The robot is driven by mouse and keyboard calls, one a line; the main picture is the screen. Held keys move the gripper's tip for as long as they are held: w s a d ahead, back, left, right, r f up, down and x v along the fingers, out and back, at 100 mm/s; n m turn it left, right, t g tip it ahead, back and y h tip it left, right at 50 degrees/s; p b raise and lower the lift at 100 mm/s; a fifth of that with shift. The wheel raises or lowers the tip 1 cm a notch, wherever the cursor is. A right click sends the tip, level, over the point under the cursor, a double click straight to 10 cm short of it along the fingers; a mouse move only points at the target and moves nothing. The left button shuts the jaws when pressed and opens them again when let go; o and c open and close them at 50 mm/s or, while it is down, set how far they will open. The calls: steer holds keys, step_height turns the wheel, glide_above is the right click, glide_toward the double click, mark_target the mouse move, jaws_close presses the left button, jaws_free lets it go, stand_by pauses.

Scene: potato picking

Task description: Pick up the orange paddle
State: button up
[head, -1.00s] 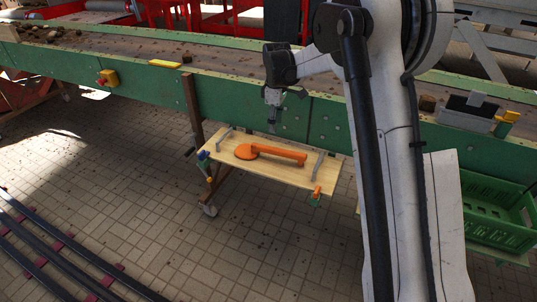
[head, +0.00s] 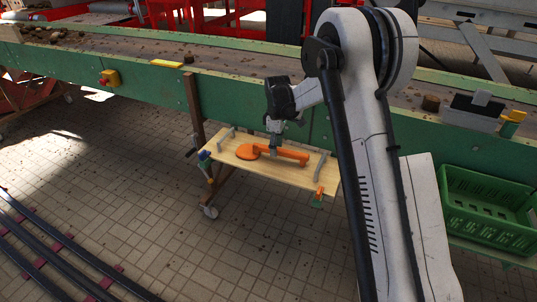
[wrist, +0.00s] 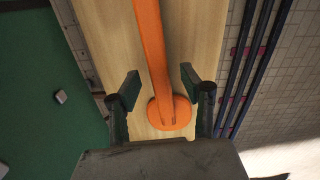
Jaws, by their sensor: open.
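The orange paddle (head: 289,155) lies on a small wooden shelf (head: 232,169) fixed to the side of the green conveyor. Its round head points left and its handle points right in the head view. My gripper (head: 273,151) is pointed down right over the paddle, near where the handle meets the head. In the wrist view, the paddle's handle (wrist: 149,45) runs between my two open fingers (wrist: 157,86), one on each side. The round head (wrist: 170,113) shows partly below them. I cannot tell whether the fingers touch the paddle.
Grey brackets (head: 321,164) stand at the shelf's ends, and clamps (head: 319,193) sit at its edge. The green conveyor (head: 150,82) runs close behind the shelf. A green crate (head: 487,228) is at the right.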

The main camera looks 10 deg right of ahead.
step_height(320, 180, down, 3)
jaws_close()
stand_by(0.3)
